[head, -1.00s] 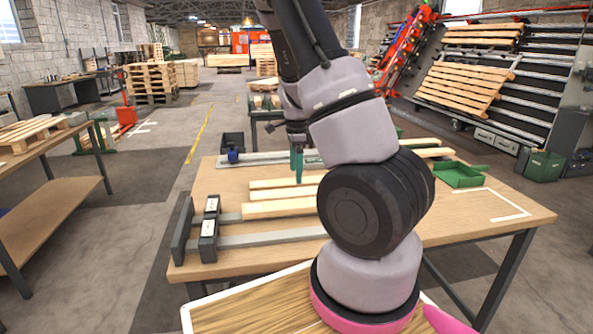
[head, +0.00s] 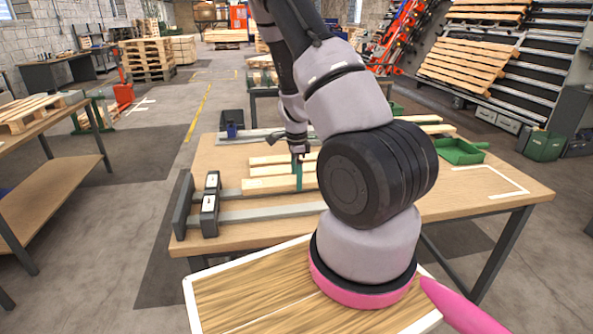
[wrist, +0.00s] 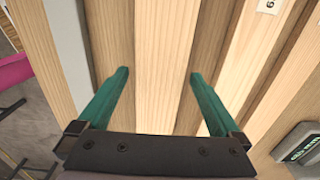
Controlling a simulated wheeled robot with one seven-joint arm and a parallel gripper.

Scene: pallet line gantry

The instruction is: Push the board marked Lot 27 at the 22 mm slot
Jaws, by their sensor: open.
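Several pale boards lie side by side on the workbench; the front one (head: 265,186) is nearest the grey rail. No lot marking can be read on them, so I cannot tell which is Lot 27. Two dark blocks with white labels, the rear (head: 212,181) and front (head: 209,215), stand left of the boards; their text is too small to read, so the 22 mm slot is not identifiable. My gripper (head: 299,172) points down over the boards. In the wrist view my gripper (wrist: 158,75) is open and empty, its green fingers spread above a board (wrist: 155,115).
A grey rail (head: 270,212) runs along the bench front, and a dark upright plate (head: 181,205) stands at its left end. A green tray (head: 460,151) sits at the right. A partly cut-off white label (wrist: 268,5) and a dark device (wrist: 300,145) show in the wrist view.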

